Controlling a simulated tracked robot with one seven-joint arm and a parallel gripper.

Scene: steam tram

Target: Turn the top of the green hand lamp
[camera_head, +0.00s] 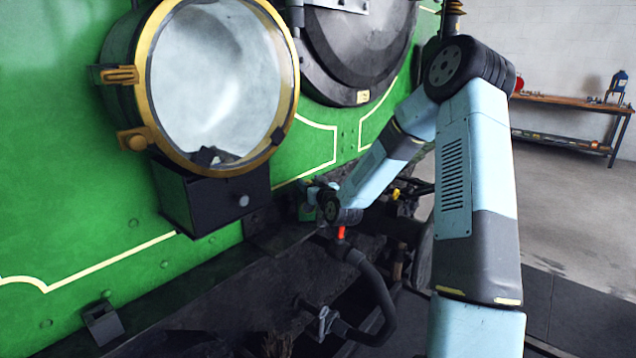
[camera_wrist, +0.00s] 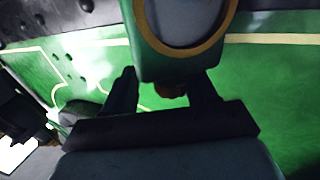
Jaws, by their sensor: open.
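The green hand lamp (camera_wrist: 150,62) is at the top centre of the wrist view, cut off by the frame edge. It has a green body and a pale round lens with a brass ring. A small reddish-brown part (camera_wrist: 172,90) shows at its edge, between my fingers. My gripper (camera_wrist: 166,82) is open, its two dark fingers either side of that part; I cannot tell whether they touch it. In the head view my gripper (camera_head: 318,190) is small and partly hidden by my arm, beside a small green shape (camera_head: 306,213) that looks like the lamp, low against the tram front.
The large brass-rimmed headlamp (camera_head: 215,85) and a black box (camera_head: 215,200) under it stand out from the green tram front (camera_head: 60,180). A black hose (camera_head: 378,300) hangs below my wrist. A workbench (camera_head: 560,103) stands far right, with open floor before it.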

